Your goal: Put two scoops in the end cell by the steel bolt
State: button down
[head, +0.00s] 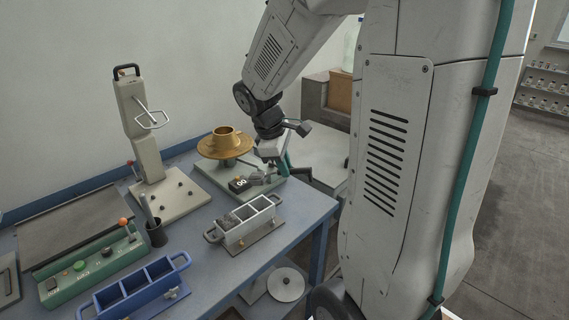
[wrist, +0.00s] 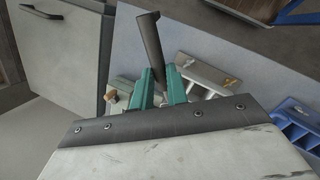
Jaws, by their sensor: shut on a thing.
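My gripper (wrist: 162,82) has teal fingers shut on a dark cylindrical handle (wrist: 150,45), which sticks up past the fingertips in the wrist view. In the head view, my gripper is beside the scale, partly hidden by my wrist; the handle's far end cannot be made out. A grey three-cell mould (head: 246,222) stands near the bench's front edge, below my gripper in the picture. Its left cell seems to hold something grey. It also shows in the wrist view (wrist: 208,73), with small brass-coloured fittings. Which end has the steel bolt is too small to tell.
A scale (head: 238,186) carries a brass pan (head: 222,148) with a cup, close to my gripper. A blue mould (head: 140,290) and green control box (head: 90,265) stand at left. A dark cup (head: 156,234) holds tools. A tall press (head: 145,140) stands behind.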

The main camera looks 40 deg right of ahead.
jog(key=w+a+g+h, duration=0.1)
jog(key=w+g, duration=0.1)
jog(key=w+a+g+h, duration=0.1)
jog(key=w+g+h, duration=0.1)
jog(key=g, duration=0.1)
jog(key=w+a+n+g+h, duration=0.1)
jog(key=w+g+h, duration=0.1)
jog(key=g, duration=0.1)
jog(key=shift+w+a+r, duration=0.1)
jog(key=shift+a+r, duration=0.15)
jog(key=shift+a, duration=0.1)
dwell(0.4)
